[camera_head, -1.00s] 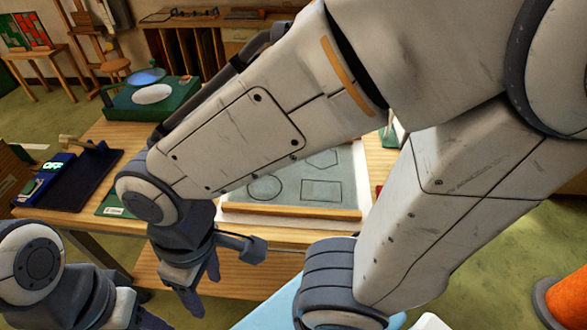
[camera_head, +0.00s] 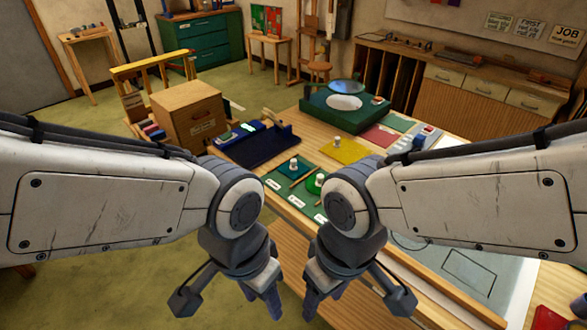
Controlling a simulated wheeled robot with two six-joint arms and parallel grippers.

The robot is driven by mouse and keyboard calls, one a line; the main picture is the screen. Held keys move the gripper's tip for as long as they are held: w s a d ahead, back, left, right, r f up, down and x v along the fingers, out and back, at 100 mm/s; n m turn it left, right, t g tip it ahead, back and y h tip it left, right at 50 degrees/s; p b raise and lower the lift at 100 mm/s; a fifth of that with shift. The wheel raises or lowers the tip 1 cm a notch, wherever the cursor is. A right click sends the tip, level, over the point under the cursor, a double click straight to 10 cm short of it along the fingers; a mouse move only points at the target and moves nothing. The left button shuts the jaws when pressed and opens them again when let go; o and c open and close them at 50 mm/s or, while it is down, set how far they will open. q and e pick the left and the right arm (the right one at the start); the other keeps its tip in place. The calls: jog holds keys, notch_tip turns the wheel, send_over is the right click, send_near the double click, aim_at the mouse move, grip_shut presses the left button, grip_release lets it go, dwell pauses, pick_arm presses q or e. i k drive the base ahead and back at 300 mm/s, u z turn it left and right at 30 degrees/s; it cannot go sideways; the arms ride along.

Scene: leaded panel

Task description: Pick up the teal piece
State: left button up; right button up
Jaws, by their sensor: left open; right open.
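A teal piece (camera_head: 281,183) with a pale knob lies flat on the wooden table, near its front left edge. A brighter green piece (camera_head: 312,190) with a similar knob lies just right of it, partly hidden by my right arm. My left gripper (camera_head: 229,300) is open and empty, low in front of the table. My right gripper (camera_head: 356,303) is open and empty beside it, also low in front. Both are apart from the teal piece, which lies beyond them.
A yellow sheet (camera_head: 345,151) and a red sheet (camera_head: 379,136) lie farther back. A dark blue tray (camera_head: 262,146) is at the table's left, and a green box with a pale disc (camera_head: 330,115) at the back. A drawing board (camera_head: 480,268) lies right, partly covered by my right arm.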

aim_at(292, 169)
jog(key=u, duration=0.3)
jog(key=k, duration=0.5)
jog(key=u, duration=1.2)
jog(key=i, duration=1.05)
jog(key=z, duration=0.55)
jog(key=i, duration=0.75)
jog(key=z, duration=0.9)
jog(key=i, duration=0.4)
jog(key=z, duration=0.4)
